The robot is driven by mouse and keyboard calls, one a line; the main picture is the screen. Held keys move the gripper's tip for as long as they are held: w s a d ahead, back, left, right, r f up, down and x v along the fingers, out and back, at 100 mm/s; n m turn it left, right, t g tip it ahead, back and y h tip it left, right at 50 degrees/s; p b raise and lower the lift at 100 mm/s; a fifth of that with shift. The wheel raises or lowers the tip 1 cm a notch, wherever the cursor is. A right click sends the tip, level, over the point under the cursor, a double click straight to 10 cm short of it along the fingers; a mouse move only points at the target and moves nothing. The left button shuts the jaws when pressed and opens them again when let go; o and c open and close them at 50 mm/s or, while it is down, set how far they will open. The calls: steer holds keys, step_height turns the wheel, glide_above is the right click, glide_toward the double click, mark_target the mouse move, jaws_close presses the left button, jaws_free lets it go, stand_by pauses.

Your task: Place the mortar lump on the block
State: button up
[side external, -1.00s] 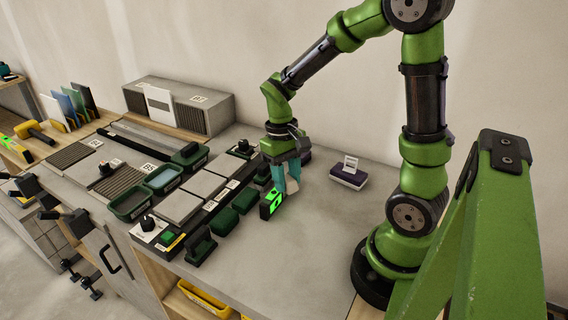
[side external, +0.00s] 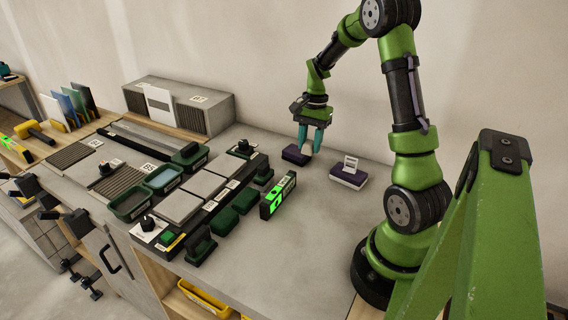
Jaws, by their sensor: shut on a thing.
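My gripper (side external: 312,143) points down at the back of the grey worktop, its teal fingers shut on a small whitish lump, the mortar lump (side external: 309,151). The lump is partly hidden by the fingers. A dark purple block (side external: 292,155) lies just to the left of the lump and fingertips. I cannot tell whether the lump touches it. A second purple block with a white lower part and a pale upright piece on top (side external: 348,173) stands to the right. I cannot tell from this view which block the task names.
A digital level with a bright green face (side external: 278,196) stands in front of my gripper. Grey tiles (side external: 180,205), green trays (side external: 128,203) and dark green blocks (side external: 222,221) fill the worktop to the left. The worktop right of the level is bare.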

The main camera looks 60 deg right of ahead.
glide_above(296, 150)
steer(key=shift+s+d+f, duration=0.15)
steer(key=shift+f, duration=2)
steer(key=o, duration=1.1)
steer(key=shift+f, duration=0.1)
